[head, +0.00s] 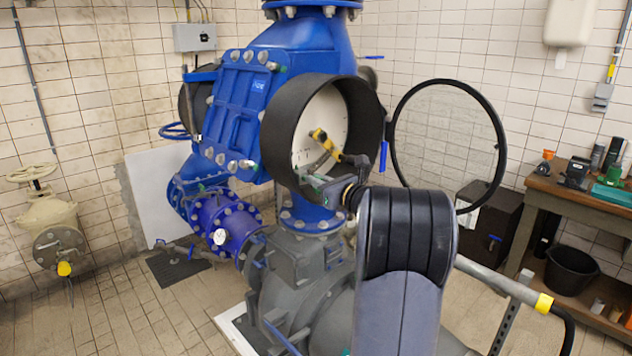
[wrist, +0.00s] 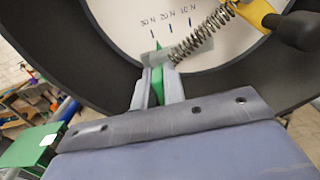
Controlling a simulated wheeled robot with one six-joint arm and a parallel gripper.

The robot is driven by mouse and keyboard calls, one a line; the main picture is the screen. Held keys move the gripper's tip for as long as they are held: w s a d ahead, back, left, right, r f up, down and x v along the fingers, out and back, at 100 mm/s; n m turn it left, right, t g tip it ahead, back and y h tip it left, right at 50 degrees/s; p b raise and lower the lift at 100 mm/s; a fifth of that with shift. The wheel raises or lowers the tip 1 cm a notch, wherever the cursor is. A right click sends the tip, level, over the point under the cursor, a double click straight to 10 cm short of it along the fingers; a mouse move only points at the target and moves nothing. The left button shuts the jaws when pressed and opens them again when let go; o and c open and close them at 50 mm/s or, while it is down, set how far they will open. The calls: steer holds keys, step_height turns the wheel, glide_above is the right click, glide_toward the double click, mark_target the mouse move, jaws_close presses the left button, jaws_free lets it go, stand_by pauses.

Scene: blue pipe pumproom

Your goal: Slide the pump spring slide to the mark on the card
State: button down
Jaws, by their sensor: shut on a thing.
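The pump spring slide shows as a green piece (wrist: 157,85) with a grey plate at the end of a coil spring (wrist: 192,45). My gripper (wrist: 158,65) is shut on the green piece, with a finger on each side. The white card (wrist: 215,25) behind has blue ticks labelled 30 N, 20 N and 10 N from left to right. The green tip is close to the 30 N tick. The spring runs up right to a yellow lever (wrist: 255,12) with a dark grip. In the head view my gripper (head: 332,186) reaches into the black round housing (head: 278,130).
The housing's black rim curves around my gripper. Its round clear cover (head: 445,140) stands open to the right. A wooden bench (head: 560,190) with tools is at the far right. A grey rail (head: 500,280) with a yellow band runs beside my arm.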

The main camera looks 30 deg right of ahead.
steer(key=d, duration=0.2)
steer(key=shift+w+d, duration=0.15)
steer(key=shift+d, duration=0.2)
steer(key=shift+a, duration=0.1)
steer(key=c, duration=1.5)
jaws_free()
steer(key=s+b, duration=0.1)
steer(key=s, duration=0.2)
steer(key=s+d, duration=0.1)
steer(key=s, duration=0.3)
steer(key=s+b, duration=0.1)
steer(key=s, duration=0.2)
steer(key=shift+s+d+b, duration=0.2)
steer(key=shift+s+b, duration=0.1)
steer(key=shift+s, duration=0.1)
steer(key=shift+w, duration=0.1)
